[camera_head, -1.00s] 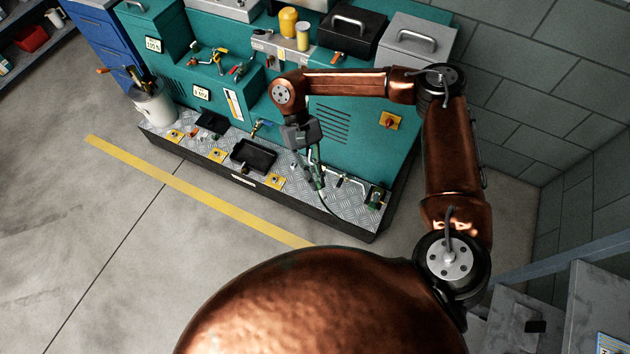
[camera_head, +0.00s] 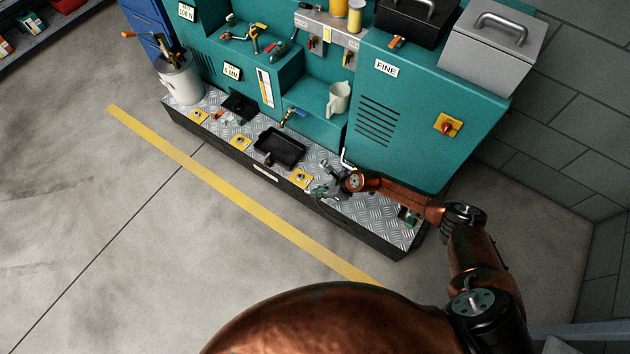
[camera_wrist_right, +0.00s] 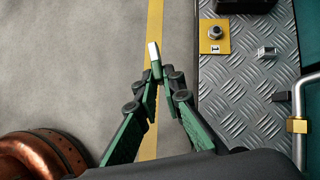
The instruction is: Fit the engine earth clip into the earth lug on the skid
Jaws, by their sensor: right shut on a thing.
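My right gripper (camera_head: 314,192) is low over the front edge of the skid's chequer-plate deck (camera_head: 367,208). In the wrist view its green fingers (camera_wrist_right: 156,72) are closed on a small pale-ended piece, which I take to be the engine earth clip (camera_wrist_right: 153,51). The clip shows against the floor and yellow line, left of the deck edge. A small silver block (camera_wrist_right: 267,52) stands on the deck to its right; I cannot tell whether it is the earth lug. The clip is apart from it. My left gripper is not in view.
A yellow plate marked 1 with a bolt (camera_wrist_right: 214,36) lies at the deck's edge. A bent metal pipe (camera_wrist_right: 302,95) with a brass fitting stands right of my gripper. A black tray (camera_head: 279,147) lies on the deck. The floor in front is clear.

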